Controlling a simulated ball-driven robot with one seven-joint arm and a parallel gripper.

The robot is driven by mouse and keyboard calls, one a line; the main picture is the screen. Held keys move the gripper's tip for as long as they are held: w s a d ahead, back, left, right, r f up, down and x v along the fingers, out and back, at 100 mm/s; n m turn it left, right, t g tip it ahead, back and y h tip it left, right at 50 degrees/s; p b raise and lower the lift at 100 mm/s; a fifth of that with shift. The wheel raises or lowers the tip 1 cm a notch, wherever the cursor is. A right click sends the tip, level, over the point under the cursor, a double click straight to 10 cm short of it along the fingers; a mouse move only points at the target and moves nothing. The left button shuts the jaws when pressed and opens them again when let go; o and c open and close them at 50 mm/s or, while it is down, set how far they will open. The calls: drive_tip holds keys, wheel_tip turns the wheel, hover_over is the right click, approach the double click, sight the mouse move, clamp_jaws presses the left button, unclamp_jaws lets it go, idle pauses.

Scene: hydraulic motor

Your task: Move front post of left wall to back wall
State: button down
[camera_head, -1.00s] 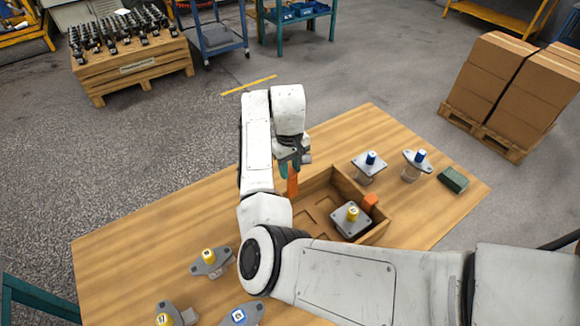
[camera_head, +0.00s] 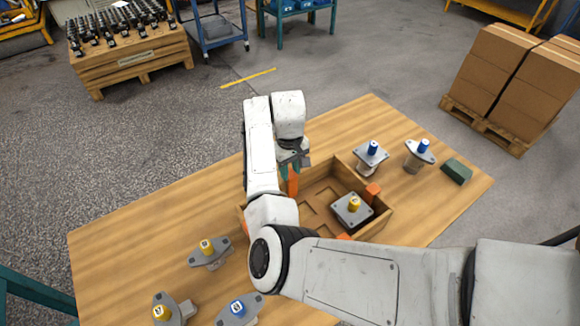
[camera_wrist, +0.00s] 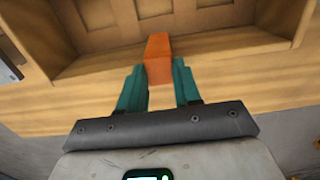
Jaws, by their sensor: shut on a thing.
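An orange post (camera_head: 293,182) is between the green fingers of my gripper (camera_head: 290,165), which is shut on it. The post is at the far wall of the wooden tray (camera_head: 318,174). In the wrist view the post (camera_wrist: 158,58) overlaps the tray's wall (camera_wrist: 215,44), between the fingertips of my gripper (camera_wrist: 158,82); I cannot tell whether it is fully seated. Another orange post (camera_head: 372,193) stands at the tray's right wall. Bits of orange show at the near wall (camera_head: 344,236) and left wall (camera_head: 241,209), mostly hidden by my arm.
A yellow-topped motor (camera_head: 353,207) sits inside the tray. Two blue-topped motors (camera_head: 370,156) (camera_head: 420,152) and a dark green block (camera_head: 456,171) are right of it.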

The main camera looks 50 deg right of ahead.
drive_tip(key=shift+f, duration=0.6)
idle(0.7)
drive_tip(key=c, duration=0.7)
unclamp_jaws()
